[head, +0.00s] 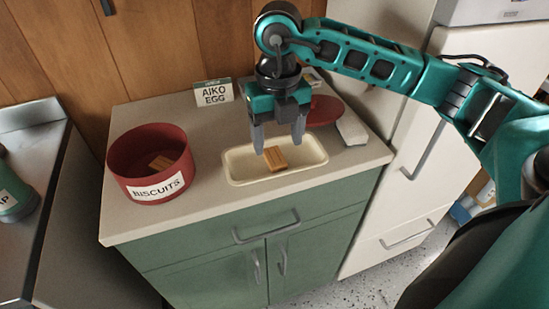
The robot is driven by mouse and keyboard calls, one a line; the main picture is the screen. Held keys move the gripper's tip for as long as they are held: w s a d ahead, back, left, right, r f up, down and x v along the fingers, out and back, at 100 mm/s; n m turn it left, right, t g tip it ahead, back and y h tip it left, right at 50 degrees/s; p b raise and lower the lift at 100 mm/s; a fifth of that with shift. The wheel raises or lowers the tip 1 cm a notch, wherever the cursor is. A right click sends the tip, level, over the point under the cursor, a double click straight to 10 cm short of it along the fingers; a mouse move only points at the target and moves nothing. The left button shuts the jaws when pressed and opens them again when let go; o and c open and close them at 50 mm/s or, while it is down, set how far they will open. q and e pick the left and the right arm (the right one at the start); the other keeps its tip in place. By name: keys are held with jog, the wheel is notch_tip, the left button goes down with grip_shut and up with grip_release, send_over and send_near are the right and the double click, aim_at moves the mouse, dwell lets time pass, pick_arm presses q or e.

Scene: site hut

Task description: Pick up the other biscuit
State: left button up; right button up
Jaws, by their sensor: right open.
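One biscuit (275,160) lies in a shallow cream tray (240,177) on the counter. Another biscuit (161,163) lies inside the round red tin (120,152) labelled BISCUITS, at the left of the counter. My right gripper (278,146) points down over the cream tray with its two fingers apart. Its fingertips are just above and behind the biscuit in the tray, and nothing shows between them. I cannot tell whether they touch that biscuit. My left gripper is not in view.
A card reading AIKO EGG (214,93) stands at the back of the counter (215,208). A red lid (325,110) and a pale block (351,131) lie right of the gripper. A white fridge (415,160) stands at the right. The counter between tin and tray is clear.

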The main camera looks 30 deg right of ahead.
aim_at(277, 162)
notch_tip(277, 162, down, 6)
jog(key=shift+w+d+r, duration=0.1)
jog(key=shift+d, duration=0.05)
dwell(0.3)
jog(key=c, duration=1.1)
jog(key=shift+r, duration=0.2)
